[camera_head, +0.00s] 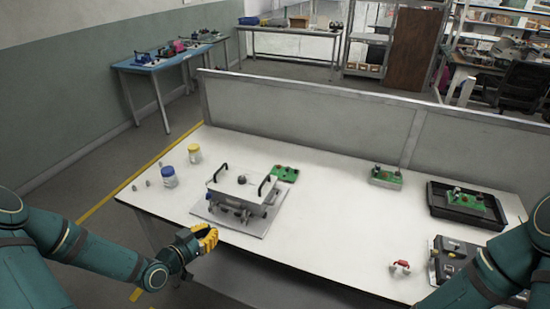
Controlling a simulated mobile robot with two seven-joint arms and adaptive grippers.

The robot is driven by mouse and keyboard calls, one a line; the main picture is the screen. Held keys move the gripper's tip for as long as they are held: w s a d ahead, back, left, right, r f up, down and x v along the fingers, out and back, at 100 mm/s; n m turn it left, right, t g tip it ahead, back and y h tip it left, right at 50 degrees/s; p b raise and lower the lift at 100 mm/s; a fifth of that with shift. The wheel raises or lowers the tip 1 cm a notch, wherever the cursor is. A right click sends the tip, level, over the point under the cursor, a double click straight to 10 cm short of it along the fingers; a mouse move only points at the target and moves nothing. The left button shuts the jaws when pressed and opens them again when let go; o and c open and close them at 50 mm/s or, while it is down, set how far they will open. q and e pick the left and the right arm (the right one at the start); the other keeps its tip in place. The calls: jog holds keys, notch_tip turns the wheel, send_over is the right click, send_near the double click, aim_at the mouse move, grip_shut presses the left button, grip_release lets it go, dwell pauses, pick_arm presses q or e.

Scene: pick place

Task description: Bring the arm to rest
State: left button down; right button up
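My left gripper (205,238), black with yellow fingers, is at the near left edge of the white table (330,245). It is in front of a metal fixture with black handles (240,190). I see nothing clearly held in it, but its fingers are too small and angled to tell whether they are apart. My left arm comes in from the lower left, with its forearm low. My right arm reaches in at the lower right, over the table's right corner. My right gripper is outside the picture.
A blue-labelled jar (169,177) and a yellow-lidded jar (194,153) stand on the left. Green boards (285,174) and (385,177) lie further back. A black tray (437,203) holds another board. A red-and-white part (400,267) lies near the front. The table's middle is clear.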

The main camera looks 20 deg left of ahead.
pick_arm(q)
jog(key=d+f+n+g+h, duration=0.15)
jog(key=d+f+g, duration=0.3)
jog(key=d, duration=0.55)
jog(key=s+d+f+n+g+y, duration=0.1)
jog(key=s+d+f+g, duration=0.2)
jog(key=s+d, duration=0.3)
jog(key=s+d+f+n+g+y, duration=0.1)
jog(key=s+d+f+n+g, duration=0.1)
jog(key=s+d+f+g, duration=0.2)
jog(key=s+d+g, duration=0.1)
jog(key=s+d, duration=0.1)
jog(key=d, duration=0.1)
jog(key=shift+s+d, duration=0.2)
jog(key=shift+d, duration=0.2)
jog(key=shift+f+g, duration=0.1)
jog(key=shift+g, duration=0.15)
